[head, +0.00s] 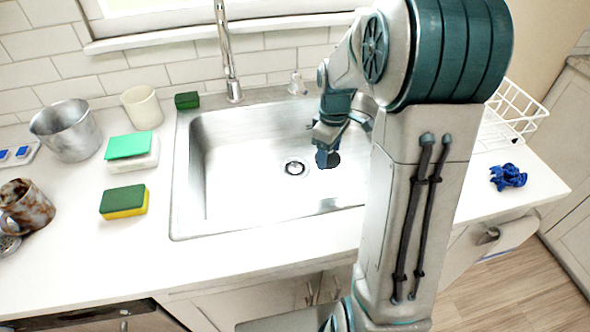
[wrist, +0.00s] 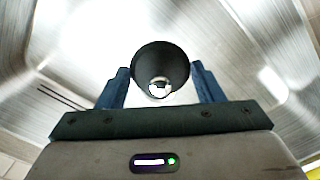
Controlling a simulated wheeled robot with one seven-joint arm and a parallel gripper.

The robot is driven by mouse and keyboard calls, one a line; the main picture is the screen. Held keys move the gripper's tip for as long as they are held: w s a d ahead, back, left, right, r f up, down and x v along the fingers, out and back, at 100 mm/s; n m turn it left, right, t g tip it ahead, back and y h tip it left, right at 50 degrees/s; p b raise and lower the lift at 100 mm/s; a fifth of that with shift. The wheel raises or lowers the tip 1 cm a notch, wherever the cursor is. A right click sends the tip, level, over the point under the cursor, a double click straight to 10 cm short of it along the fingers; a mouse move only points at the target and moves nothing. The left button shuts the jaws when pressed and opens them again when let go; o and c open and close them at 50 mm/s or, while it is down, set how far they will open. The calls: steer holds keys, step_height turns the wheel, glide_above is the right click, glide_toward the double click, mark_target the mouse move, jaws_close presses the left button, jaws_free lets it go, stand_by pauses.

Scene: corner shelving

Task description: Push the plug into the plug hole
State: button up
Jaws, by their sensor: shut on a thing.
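The dark plug (wrist: 160,56) is round with a shiny knob in its middle. It sits between the two blue fingers of my gripper (wrist: 160,84), which is shut on it. In the head view my gripper (head: 326,157) points down into the sink, and the dark plug (head: 334,160) shows at its fingertips. The plug hole (head: 296,168) is a ringed drain in the sink floor, in the picture a little left of the plug and apart from it. The plug's height above the floor is hard to tell. I cannot make out the hole in the wrist view.
The steel sink (head: 215,200) has walls all round and a tall tap (head: 227,60) behind. Sponges (head: 124,202), a metal pot (head: 66,131) and a rusty mug (head: 27,207) stand on the left counter. A white rack (head: 512,110) and blue cloth (head: 508,176) are at right.

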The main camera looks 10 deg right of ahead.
steer(key=p, duration=0.1)
glide_above(295, 168)
step_height(295, 168, down, 6)
steer(key=shift+s+f, duration=0.1)
steer(key=shift+f, duration=0.15)
steer(key=shift+f+p, duration=0.3)
steer(key=shift+f, duration=1.75)
steer(key=shift+f, duration=0.1)
steer(key=o, duration=1)
steer(key=shift+c, duration=0.2)
steer(key=s+r+m, duration=0.1)
steer(key=s+r, duration=0.2)
steer(key=r, duration=0.6)
steer(key=s+r+m, duration=0.1)
steer(key=s+r, duration=0.2)
steer(key=r, duration=0.5)
steer(key=s+r+m+t, duration=0.2)
steer(key=s+m, duration=0.5)
steer(key=s, duration=1.4)
steer(key=shift+s+r+t, duration=0.25)
steer(key=shift+r+t, duration=0.15)
steer(key=shift+r, duration=0.45)
